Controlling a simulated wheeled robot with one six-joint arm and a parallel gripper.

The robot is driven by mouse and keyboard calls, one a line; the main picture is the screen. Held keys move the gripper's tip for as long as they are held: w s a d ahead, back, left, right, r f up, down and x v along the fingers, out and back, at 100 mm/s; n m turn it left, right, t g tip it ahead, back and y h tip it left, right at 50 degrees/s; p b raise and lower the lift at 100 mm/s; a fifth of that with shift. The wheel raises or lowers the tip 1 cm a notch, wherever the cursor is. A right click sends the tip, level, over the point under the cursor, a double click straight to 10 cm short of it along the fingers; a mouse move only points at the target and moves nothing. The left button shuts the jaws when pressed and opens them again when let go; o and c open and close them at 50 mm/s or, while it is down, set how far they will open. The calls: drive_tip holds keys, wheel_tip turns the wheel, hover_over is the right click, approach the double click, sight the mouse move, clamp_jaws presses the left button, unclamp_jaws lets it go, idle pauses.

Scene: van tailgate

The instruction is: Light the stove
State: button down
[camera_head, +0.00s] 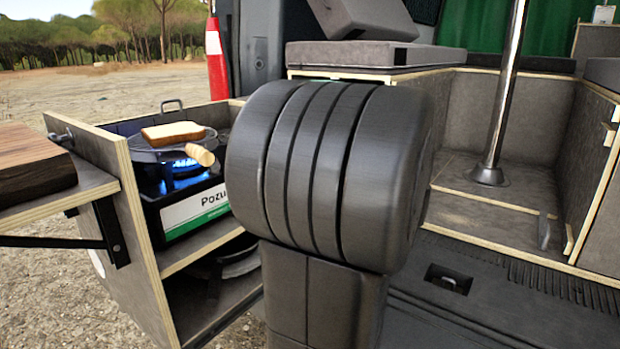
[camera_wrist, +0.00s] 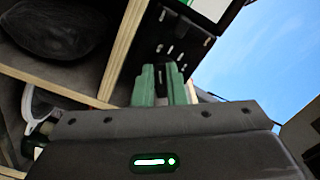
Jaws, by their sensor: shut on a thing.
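The black camping stove (camera_head: 151,199), with a white and green label, sits in the van's pull-out side unit. A blue flame (camera_head: 186,168) burns on it, below a dark round pan (camera_head: 148,154) holding a slice of bread (camera_head: 173,131). In the wrist view, the stove's dark face (camera_wrist: 187,28) has white marks. My gripper's green fingers (camera_wrist: 168,82) reach up to this face and are shut on a small dark part, apparently the stove's knob, mostly hidden between them. My own arm hides the gripper in the head view.
A wooden block (camera_head: 35,163) lies on a side shelf at the left. A dark pan (camera_head: 236,262) sits on the compartment below the stove. A metal pole (camera_head: 507,90) stands inside the van at the right. A traffic cone (camera_head: 214,60) stands behind.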

drive_tip(key=c, duration=1.5)
unclamp_jaws()
drive_tip(key=shift+o, duration=0.2)
drive_tip(key=p+v, duration=0.3)
drive_tip(key=v, duration=1.1)
drive_tip(key=shift+p, duration=0.35)
